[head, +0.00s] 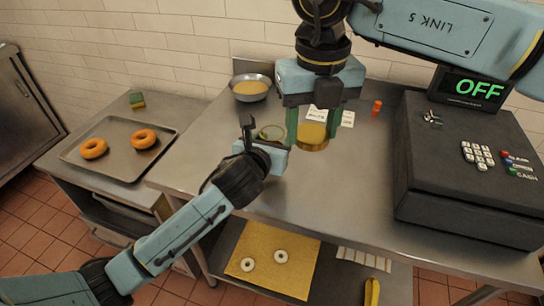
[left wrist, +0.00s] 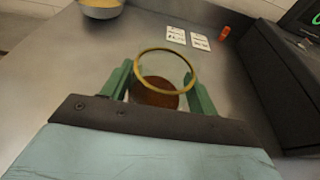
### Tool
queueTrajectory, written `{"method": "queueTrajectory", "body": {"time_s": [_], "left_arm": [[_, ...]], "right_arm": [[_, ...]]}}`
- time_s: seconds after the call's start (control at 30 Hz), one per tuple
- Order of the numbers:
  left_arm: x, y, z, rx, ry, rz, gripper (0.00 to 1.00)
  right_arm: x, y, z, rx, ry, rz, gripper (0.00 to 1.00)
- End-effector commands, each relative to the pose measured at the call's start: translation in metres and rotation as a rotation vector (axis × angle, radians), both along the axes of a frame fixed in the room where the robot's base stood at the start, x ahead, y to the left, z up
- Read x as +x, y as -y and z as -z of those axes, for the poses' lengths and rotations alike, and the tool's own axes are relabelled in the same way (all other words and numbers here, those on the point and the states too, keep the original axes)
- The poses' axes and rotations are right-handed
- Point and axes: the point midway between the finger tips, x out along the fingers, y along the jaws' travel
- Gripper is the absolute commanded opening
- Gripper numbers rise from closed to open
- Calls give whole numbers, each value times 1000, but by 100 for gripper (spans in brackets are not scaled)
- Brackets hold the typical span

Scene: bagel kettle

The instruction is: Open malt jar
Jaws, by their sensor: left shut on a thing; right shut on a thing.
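The malt jar (left wrist: 157,92) is a clear glass jar with a gold rim and brown contents, seen from above in the left wrist view with its mouth uncovered. My left gripper (left wrist: 160,98) is shut around its sides. In the head view the jar's round rim (head: 272,131) shows just beyond my left gripper, whose body hides most of the jar. My right gripper (head: 320,127) points down and is shut on a round gold lid (head: 312,141), to the right of the jar and apart from it. Whether the jar touches the counter is unclear.
The steel counter (head: 300,185) is clear in front. A bowl of yellow liquid (head: 251,88) stands behind left, white cards (head: 340,117) and an orange bottle (head: 377,107) behind right. A black cash register (head: 465,160) fills the right side. A bagel tray (head: 115,158) lies left.

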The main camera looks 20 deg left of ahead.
Motion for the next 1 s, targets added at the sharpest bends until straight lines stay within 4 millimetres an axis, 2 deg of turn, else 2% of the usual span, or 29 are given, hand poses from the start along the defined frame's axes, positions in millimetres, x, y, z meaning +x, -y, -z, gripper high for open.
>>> {"method": "queueTrajectory", "body": {"time_s": [0.3,0.67,0.7,0.87,1.0], "left_arm": [[0,0,37,0,1,0,0],[0,0,38,0,3,1,0],[0,0,40,0,0,0,61],[0,0,40,0,-1,0,81],[0,0,40,0,-1,0,81]], "right_arm": [[0,0,12,0,0,-1,23],[0,0,11,0,0,-1,23],[0,0,10,0,0,-1,23],[0,0,11,0,1,-1,23],[0,0,11,0,0,-1,23]]}}
